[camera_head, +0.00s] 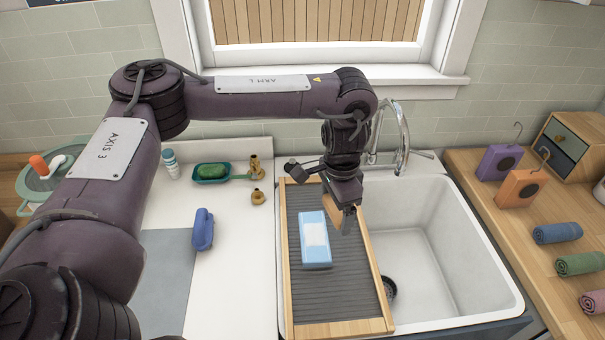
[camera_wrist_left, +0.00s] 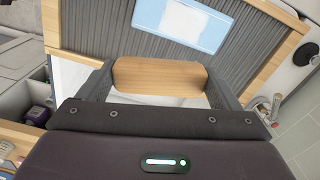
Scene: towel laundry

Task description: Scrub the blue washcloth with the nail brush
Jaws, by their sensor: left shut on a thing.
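The blue washcloth (camera_head: 315,252) lies flat and folded on the ribbed washboard (camera_head: 293,215), with a paler patch in its middle. It also shows at the top of the left wrist view (camera_wrist_left: 207,35). My left gripper (camera_head: 344,208) is shut on the nail brush (camera_head: 331,207), whose wooden block (camera_wrist_left: 160,77) shows between the fingers in the left wrist view. The brush is just right of the cloth's far end in the head view. The bristles are not clearly seen, and I cannot tell whether the brush touches the board. My right gripper is not in view.
The washboard covers the left part of the white sink (camera_head: 430,235); the rest is empty. A blue handled object (camera_head: 203,230) and a green soap dish (camera_head: 212,171) are on the left counter. Brass fittings (camera_head: 256,180) and a faucet (camera_head: 400,140) stand behind. Rolled towels (camera_head: 557,233) lie at right.

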